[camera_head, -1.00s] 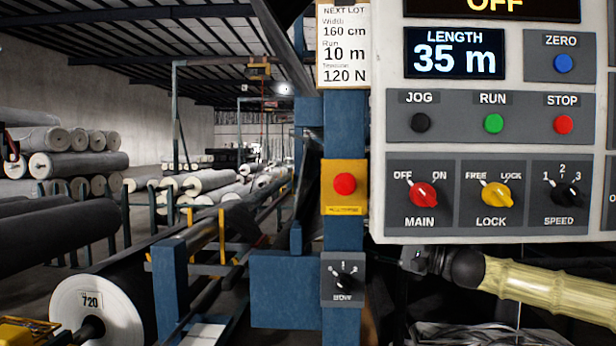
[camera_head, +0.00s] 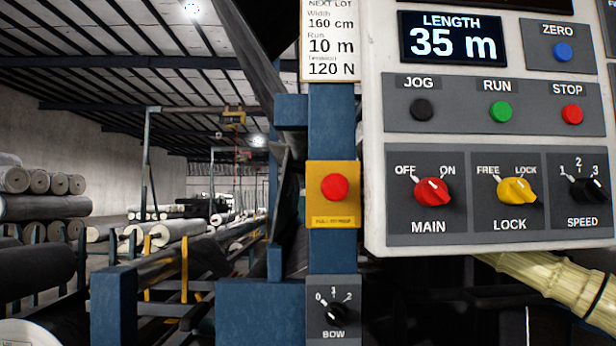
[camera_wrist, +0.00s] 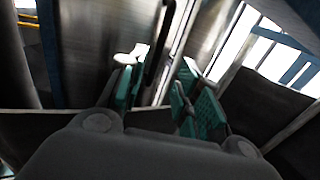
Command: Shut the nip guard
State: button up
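My gripper (camera_wrist: 162,97) shows in the wrist view with its teal-padded fingers apart. A dark upright bar (camera_wrist: 158,45) stands beyond and partly between the fingers, and I cannot tell whether it touches them. A shiny metal cylinder (camera_wrist: 105,40) stands behind it. I cannot pick out the nip guard for sure in either view. My gripper is not visible in the head view.
The control panel (camera_head: 375,120) fills the right of the head view. A blue post (camera_head: 335,120) carries a red button (camera_head: 335,187) and a BOW dial (camera_head: 334,306). Grey rolls (camera_head: 40,207) are stacked at left.

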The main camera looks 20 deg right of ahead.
jog(key=b+x, duration=0.2)
jog(key=x, duration=0.7)
jog(key=shift+w+a, duration=0.1)
jog(key=shift+a, duration=0.3)
grip_shut()
jog(key=shift+d, duration=0.15)
